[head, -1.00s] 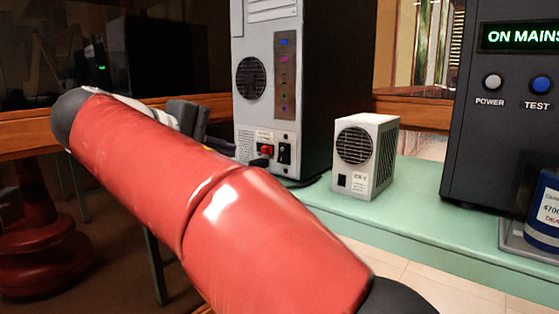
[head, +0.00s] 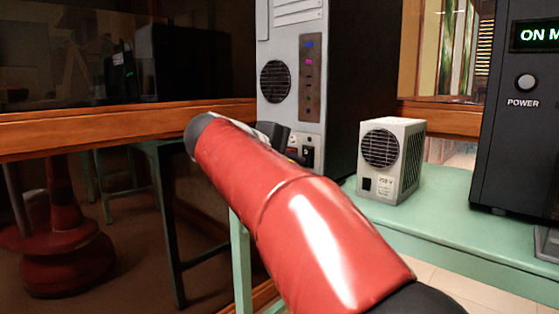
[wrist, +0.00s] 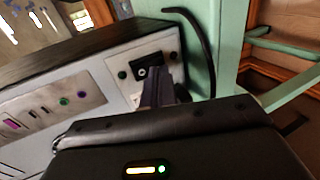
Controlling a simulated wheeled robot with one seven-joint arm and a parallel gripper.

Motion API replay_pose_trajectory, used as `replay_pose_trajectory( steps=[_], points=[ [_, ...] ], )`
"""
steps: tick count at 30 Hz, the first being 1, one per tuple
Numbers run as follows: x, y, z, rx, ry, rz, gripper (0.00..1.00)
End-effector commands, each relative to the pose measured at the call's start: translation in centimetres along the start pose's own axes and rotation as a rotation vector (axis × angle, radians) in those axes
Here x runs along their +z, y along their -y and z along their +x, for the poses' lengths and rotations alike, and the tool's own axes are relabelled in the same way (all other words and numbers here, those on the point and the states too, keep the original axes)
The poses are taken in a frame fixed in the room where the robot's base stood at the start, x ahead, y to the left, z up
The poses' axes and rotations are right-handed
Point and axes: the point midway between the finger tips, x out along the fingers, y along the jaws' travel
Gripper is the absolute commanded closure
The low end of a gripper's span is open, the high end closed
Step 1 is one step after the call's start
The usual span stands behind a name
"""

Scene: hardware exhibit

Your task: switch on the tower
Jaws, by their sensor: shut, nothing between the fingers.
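The tower (head: 338,90) is a tall computer case with a light grey rear and black side, standing on the green table. Low on its rear, a black switch or socket (head: 308,153) shows just right of my arm. A black fitting with a white mark (wrist: 150,64) shows on the rear panel in the wrist view. My gripper (wrist: 163,88) is shut and empty, its fingers close in front of the panel beside this fitting; I cannot tell whether they touch. In the head view, my arm hides much of the panel's lower left and most of the gripper (head: 280,136).
A small grey box with a round fan grille (head: 391,160) stands right of the tower. A dark unit with a lit display (head: 520,110) stands farther right. A black cable (wrist: 204,45) curves beside the tower. Bare green tabletop (head: 440,210) lies in front.

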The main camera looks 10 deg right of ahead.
Motion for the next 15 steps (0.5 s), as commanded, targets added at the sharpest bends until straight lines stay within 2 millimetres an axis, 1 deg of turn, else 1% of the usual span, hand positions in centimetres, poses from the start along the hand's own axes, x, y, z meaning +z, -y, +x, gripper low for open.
replay_pose_trajectory(
  steps=[3, 13, 15],
  points=[
    [0.04, 0.01, 0.65, 0.0, 0.001, 0.0, 1.0],
    [0.03, -0.02, 0.76, 0.0, 0.0, 0.001, 1.0],
    [0.07, 0.06, 1.05, -0.001, 0.002, 0.001, 1.0]
  ],
)
